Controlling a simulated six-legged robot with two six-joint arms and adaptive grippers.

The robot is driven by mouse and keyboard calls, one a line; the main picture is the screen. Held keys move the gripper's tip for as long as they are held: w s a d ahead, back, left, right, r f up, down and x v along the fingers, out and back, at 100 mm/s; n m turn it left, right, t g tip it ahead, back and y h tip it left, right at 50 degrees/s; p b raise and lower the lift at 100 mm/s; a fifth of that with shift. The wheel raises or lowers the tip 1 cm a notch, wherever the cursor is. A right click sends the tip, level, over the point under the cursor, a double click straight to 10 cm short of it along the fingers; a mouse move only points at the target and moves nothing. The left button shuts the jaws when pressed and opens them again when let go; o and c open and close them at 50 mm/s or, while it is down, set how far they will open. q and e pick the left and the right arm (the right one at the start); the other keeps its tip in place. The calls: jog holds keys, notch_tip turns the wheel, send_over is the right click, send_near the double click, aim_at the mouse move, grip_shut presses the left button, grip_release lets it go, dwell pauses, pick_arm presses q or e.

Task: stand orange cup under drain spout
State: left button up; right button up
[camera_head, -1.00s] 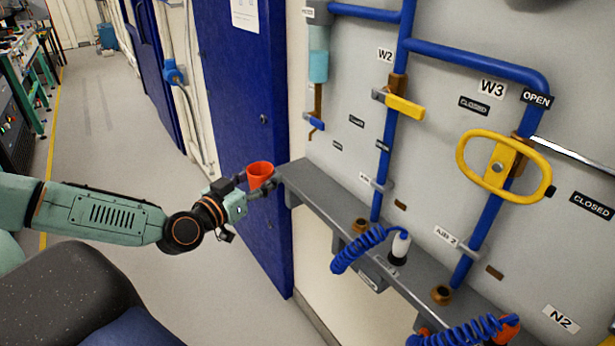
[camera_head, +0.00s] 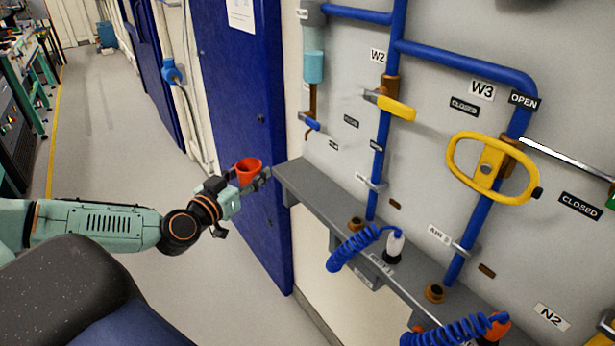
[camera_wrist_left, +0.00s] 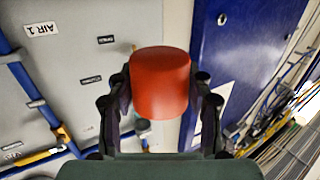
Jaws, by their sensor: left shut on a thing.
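The orange-red cup (camera_head: 249,169) is held up in the air by my left gripper (camera_head: 247,180), beside the left end of the grey shelf and in front of the blue door. It looks slightly tilted in the head view. In the left wrist view the cup (camera_wrist_left: 160,82) sits between both fingers of my left gripper (camera_wrist_left: 160,100), which are shut on it. My right gripper is not seen.
The grey shelf (camera_head: 330,195) runs along the panel, its left end close to the cup. Blue coiled hoses (camera_head: 355,247) and brass fittings (camera_head: 435,292) stand along it. Blue pipes with yellow handles (camera_head: 490,168) cover the panel. The floor at left is clear.

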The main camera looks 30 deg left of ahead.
pick_arm(q)
jog(key=shift+s+a, duration=0.25)
jog(key=shift+a, duration=0.25)
jog(key=shift+a+y, duration=0.25)
jog(key=shift+y, duration=0.15)
jog(key=shift+a+p, duration=0.15)
jog(key=shift+p, duration=0.15)
